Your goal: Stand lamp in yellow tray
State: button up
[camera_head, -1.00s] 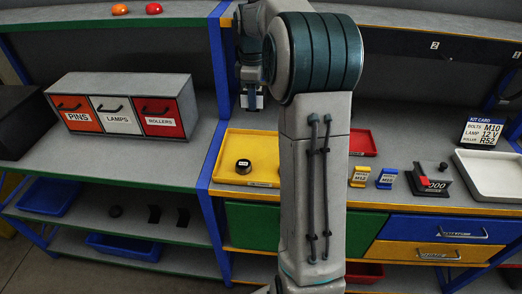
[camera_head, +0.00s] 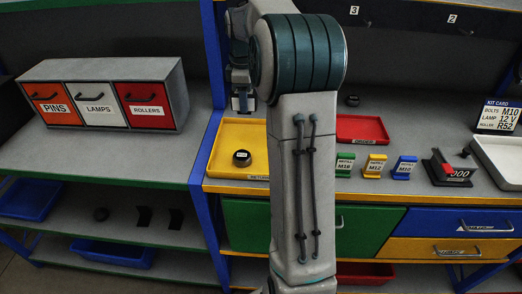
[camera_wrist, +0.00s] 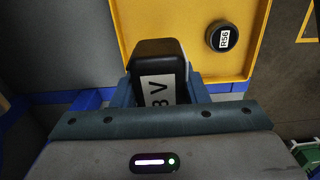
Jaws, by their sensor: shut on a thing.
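My gripper (camera_wrist: 160,92) is shut on a black lamp (camera_wrist: 157,54), whose white label reads partly "8 V". The lamp's lower end is hidden in the wrist view. In the head view, my gripper (camera_head: 240,88) holds the lamp (camera_head: 243,103) at the back left of the yellow tray (camera_head: 223,160), apparently above it. The yellow tray also fills much of the wrist view (camera_wrist: 200,12), with the lamp over its edge. A black roller (camera_head: 241,158) stands inside the tray; its top reads "R56" in the wrist view (camera_wrist: 223,36).
A red tray (camera_head: 361,128) lies right of my arm. Green, yellow and blue bolt holders (camera_head: 375,166) line the counter front.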

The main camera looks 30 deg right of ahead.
notch_tip(320, 180, down, 10)
jog(key=shift+r+p, duration=0.2)
jog(key=shift+p, duration=0.2)
jog(key=shift+f, duration=0.1)
jog(key=o, duration=1.1)
jog(key=shift+o, duration=0.2)
